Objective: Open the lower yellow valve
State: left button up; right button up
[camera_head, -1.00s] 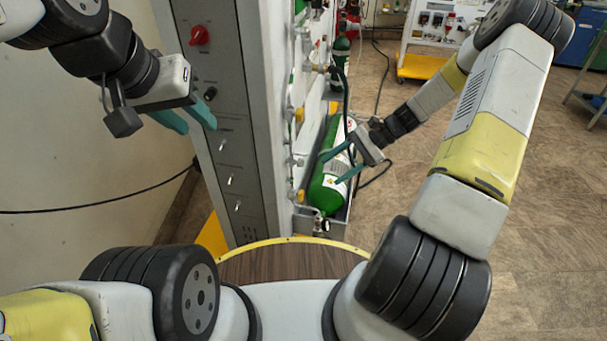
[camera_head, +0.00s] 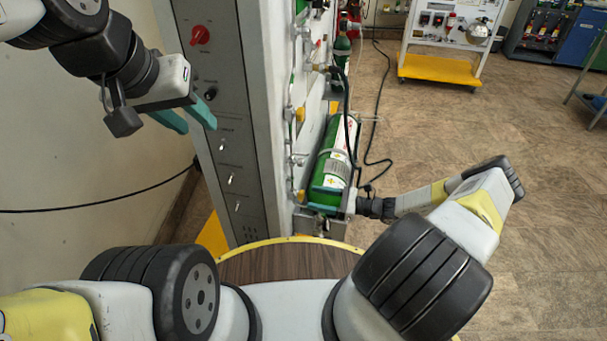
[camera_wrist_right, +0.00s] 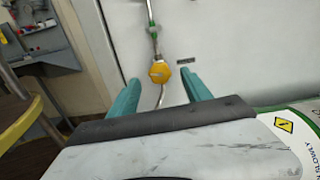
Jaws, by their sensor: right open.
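The lower yellow valve (camera_wrist_right: 159,72) shows in the right wrist view on a thin pipe against a white panel. In the head view it is a small yellow spot (camera_head: 299,196) low on the panel's side. My right gripper (camera_wrist_right: 161,77) is open, with its teal fingertips to the left and right of the valve in the picture. I cannot tell how far the tips are from it in depth. In the head view this gripper (camera_head: 318,199) is low by the green cylinder, partly hard to make out. My left gripper (camera_head: 192,117) is open and empty before the grey control panel.
Another yellow valve (camera_head: 300,115) sits higher up. A black hose (camera_head: 376,125) runs along the floor. The floor on the right is clear up to a wheeled cart (camera_head: 440,67).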

aim_at(301, 196)
jog(key=x, duration=0.4)
